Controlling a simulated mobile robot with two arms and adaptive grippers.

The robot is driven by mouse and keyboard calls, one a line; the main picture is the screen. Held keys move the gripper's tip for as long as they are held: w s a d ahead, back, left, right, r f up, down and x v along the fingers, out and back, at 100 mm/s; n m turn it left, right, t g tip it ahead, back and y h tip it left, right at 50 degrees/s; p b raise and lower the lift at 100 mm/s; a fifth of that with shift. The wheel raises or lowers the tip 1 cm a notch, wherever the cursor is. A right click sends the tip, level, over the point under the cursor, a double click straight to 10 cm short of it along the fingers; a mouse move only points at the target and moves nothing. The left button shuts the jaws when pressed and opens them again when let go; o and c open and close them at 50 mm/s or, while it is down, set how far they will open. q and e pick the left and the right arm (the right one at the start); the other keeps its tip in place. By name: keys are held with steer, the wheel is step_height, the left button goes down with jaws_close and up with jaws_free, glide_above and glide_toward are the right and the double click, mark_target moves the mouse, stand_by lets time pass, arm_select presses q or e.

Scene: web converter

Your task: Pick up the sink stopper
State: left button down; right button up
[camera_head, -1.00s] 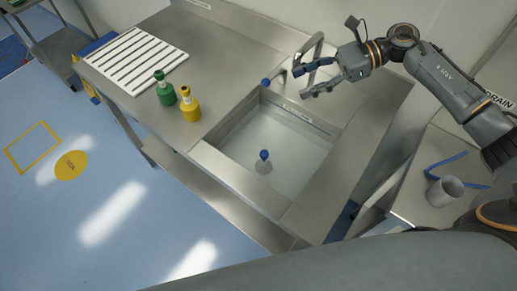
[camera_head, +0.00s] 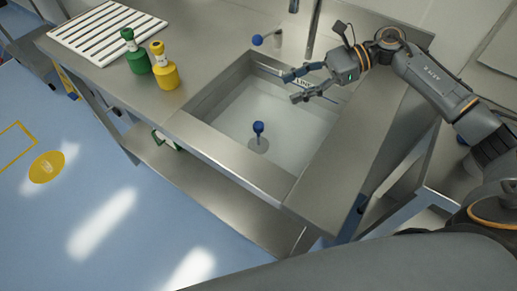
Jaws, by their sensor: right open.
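The sink stopper (camera_head: 258,128) has a blue knob on a thin stem and stands upright in the basin, above a dark round spot on its floor. The sink basin (camera_head: 222,118) is a steel well set in the counter. My right gripper (camera_head: 289,88) is open and empty. It hangs over the back right part of the basin, up and to the right of the stopper and apart from it. My left gripper is not in view.
A green bottle (camera_head: 136,57) and a yellow bottle (camera_head: 164,72) stand on the counter left of the basin. A white slatted rack (camera_head: 100,32) lies behind them. A faucet (camera_head: 313,30) and a blue-knobbed lever (camera_head: 257,40) are at the basin's back.

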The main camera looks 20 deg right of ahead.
steer(key=f, duration=0.2)
steer(key=p, duration=0.1)
glide_toward(262, 124)
steer(key=a, duration=0.1)
steer(key=p+x, duration=0.2)
steer(key=x, duration=0.4)
steer(key=shift+w+a+f, duration=0.15)
steer(key=shift+a+f, duration=0.1)
steer(key=shift+a, duration=0.1)
steer(key=shift+a+f+p, duration=0.25)
steer(key=shift+a+p, duration=0.05)
steer(key=shift+a, duration=0.1)
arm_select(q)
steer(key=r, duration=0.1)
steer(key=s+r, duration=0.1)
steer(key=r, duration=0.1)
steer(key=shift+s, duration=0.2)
arm_select(e)
jaws_close()
